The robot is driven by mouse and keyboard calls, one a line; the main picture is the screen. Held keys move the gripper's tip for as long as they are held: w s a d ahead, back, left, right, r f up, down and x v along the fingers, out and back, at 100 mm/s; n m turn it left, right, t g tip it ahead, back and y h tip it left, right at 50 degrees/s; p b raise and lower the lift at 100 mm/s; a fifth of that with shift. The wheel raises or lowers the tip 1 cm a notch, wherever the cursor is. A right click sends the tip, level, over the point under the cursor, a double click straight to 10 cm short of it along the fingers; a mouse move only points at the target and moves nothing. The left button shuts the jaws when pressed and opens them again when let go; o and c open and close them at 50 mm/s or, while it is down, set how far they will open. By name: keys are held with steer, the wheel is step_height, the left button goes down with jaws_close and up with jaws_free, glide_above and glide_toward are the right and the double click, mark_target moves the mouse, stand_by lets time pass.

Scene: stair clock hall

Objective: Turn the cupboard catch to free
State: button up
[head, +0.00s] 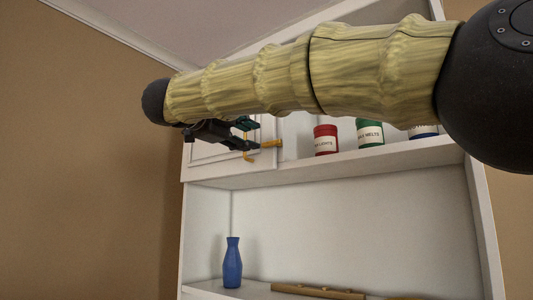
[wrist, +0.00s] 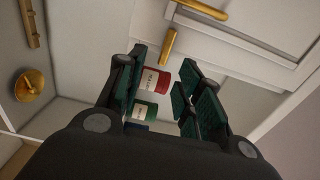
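The cupboard catch (head: 271,144) is a short brass-yellow bar at the right edge of the white cupboard door (head: 213,152). It lies about level in the head view. In the wrist view the catch (wrist: 168,45) is just beyond the fingertips, near the gap between them. A brass door handle (head: 249,157) is left of it, partly hidden by my gripper; it also shows in the wrist view (wrist: 203,9). My gripper (head: 247,134) is in front of the door by the handle and catch. Its fingers (wrist: 163,60) are apart with nothing held between them. I cannot tell whether they touch the catch.
A red can (head: 326,140), a green can (head: 370,133) and a blue one (head: 423,131) stand on the open shelf right of the door. A blue vase (head: 232,264) and a wooden rail (head: 316,291) are below. A gold bowl (wrist: 29,85) shows in the wrist view.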

mark_target(274, 142)
steer(key=p+x, duration=0.1)
steer(key=x, duration=0.2)
steer(key=p+x, duration=0.2)
steer(key=x, duration=0.1)
steer(key=p+x, duration=0.2)
steer(key=x, duration=0.1)
steer(key=shift+w+r, duration=0.2)
steer(key=shift+r, duration=0.1)
steer(key=shift+d+r, duration=0.1)
steer(key=shift+d, duration=0.15)
steer(key=shift+s+d+r, duration=0.2)
steer(key=shift+s+r, duration=0.05)
steer(key=shift+s, duration=0.45)
steer(key=shift+w+a+f, duration=0.1)
steer(key=shift+w+f, duration=0.25)
steer(key=shift+w, duration=0.4)
steer(key=shift+s+r, duration=0.2)
steer(key=shift+s, duration=0.15)
jaws_close()
